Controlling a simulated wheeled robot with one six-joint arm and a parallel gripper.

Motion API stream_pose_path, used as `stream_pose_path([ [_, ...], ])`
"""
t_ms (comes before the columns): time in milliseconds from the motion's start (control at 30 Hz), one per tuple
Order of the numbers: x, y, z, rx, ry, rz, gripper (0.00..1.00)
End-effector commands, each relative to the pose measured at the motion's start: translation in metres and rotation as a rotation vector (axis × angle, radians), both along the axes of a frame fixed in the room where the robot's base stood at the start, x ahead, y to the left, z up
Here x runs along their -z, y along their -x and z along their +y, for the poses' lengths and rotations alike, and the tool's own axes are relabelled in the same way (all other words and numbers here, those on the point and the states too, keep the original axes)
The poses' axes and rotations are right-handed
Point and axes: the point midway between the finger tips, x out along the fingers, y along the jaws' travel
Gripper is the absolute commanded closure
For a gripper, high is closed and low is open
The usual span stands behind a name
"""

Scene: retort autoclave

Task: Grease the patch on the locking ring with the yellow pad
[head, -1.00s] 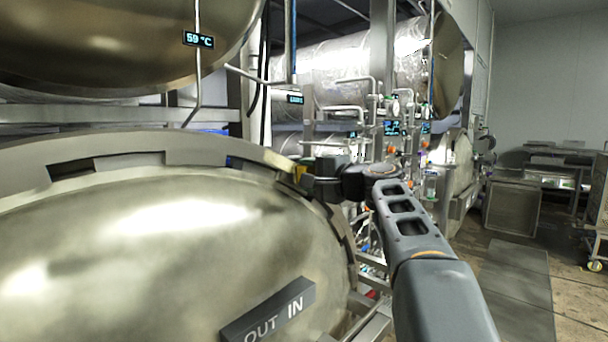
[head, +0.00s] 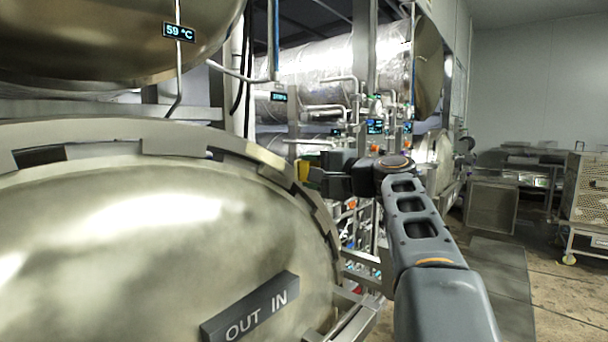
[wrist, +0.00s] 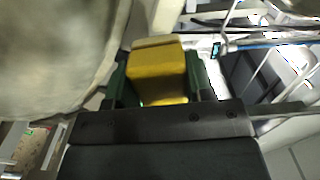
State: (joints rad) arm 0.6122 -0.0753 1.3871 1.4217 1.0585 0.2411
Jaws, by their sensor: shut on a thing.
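The yellow pad (wrist: 158,72) is between the fingers of my gripper (wrist: 160,92) in the wrist view, and its far end sticks out past them. In the head view my gripper (head: 308,172) is at the right side of the round door's rim, with a bit of the yellow pad (head: 303,168) showing at its tip. The locking ring (head: 180,143) runs around the domed door, with notches along it. The pad is close to the ring; I cannot tell whether they touch. The patch cannot be made out.
The domed door (head: 150,240) with an "OUT IN" plate (head: 250,308) fills the lower left. A second vessel (head: 110,35) hangs above it. Pipes and small displays (head: 375,127) stand behind my arm. A wire-mesh cart (head: 585,195) is at the right, with open floor before it.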

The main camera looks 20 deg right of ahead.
Motion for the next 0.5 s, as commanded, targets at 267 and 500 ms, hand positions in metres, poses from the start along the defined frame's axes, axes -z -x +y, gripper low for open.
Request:
stream_pose_path([
  [267,-0.0002,0.0075,-0.0032,0.000,-0.001,0.000,0.71],
  [500,-0.0002,0.0076,-0.0032,0.000,-0.001,0.000,0.71],
])
